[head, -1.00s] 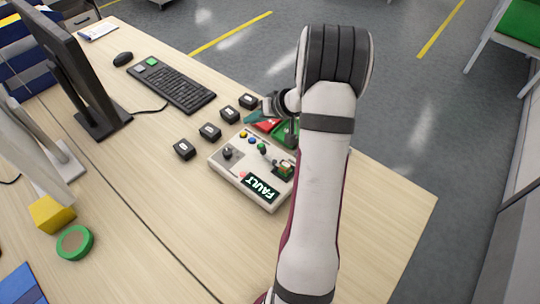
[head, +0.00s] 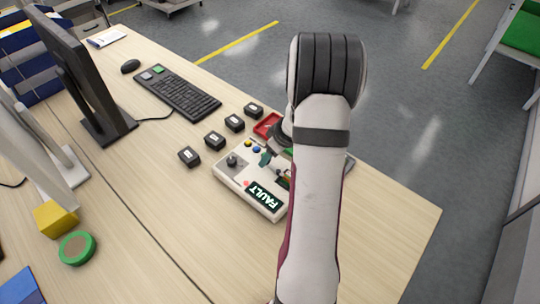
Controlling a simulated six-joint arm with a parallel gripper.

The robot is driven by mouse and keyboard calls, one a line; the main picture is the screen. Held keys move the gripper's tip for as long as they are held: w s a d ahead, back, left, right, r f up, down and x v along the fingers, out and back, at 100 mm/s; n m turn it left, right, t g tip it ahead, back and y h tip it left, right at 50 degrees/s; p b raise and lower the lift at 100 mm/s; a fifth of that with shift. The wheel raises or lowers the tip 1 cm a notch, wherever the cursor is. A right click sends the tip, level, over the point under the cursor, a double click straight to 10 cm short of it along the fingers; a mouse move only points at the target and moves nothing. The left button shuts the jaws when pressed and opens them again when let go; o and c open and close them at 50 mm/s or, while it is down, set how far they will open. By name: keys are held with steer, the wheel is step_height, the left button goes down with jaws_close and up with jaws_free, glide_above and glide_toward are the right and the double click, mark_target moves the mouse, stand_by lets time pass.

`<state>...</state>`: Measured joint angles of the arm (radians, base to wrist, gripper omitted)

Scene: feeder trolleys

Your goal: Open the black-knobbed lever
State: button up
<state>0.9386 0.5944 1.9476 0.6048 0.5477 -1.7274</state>
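A pale control box (head: 226,181) sits on the desk, with a dark display reading "FAULT" (head: 265,196). A black knob (head: 232,160) stands at the box's far left corner, on a grey patch. The lever shaft under it is too small to make out. My gripper (head: 267,161), with teal fingertips, is low over the box's right half, to the right of the black knob and apart from it. My arm and wrist partly hide the gripper, so its opening is unclear. They also cover the box's right side. Blue and yellow buttons show near the gripper.
Several small black blocks (head: 189,156) stand in a row left of and behind the box. A red tray (head: 267,125) lies behind it. A keyboard (head: 178,93) and monitor (head: 80,75) are farther back. The desk in front of the box is clear.

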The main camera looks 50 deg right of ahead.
steer(key=shift+w+f, duration=0.15)
steer(key=shift+f, duration=0.2)
jaws_close()
stand_by(0.3)
steer(key=m, duration=0.2)
steer(key=d+m+h, duration=0.1)
steer(key=shift+m, duration=0.4)
steer(key=shift+s+d+m+g+h, duration=0.25)
steer(key=shift+m+h, duration=0.2)
steer(key=shift+m, duration=0.5)
steer(key=shift+s+d+m+g+h, duration=0.2)
steer(key=shift+m+h, duration=0.25)
steer(key=shift+m, duration=0.5)
steer(key=shift+d, duration=0.1)
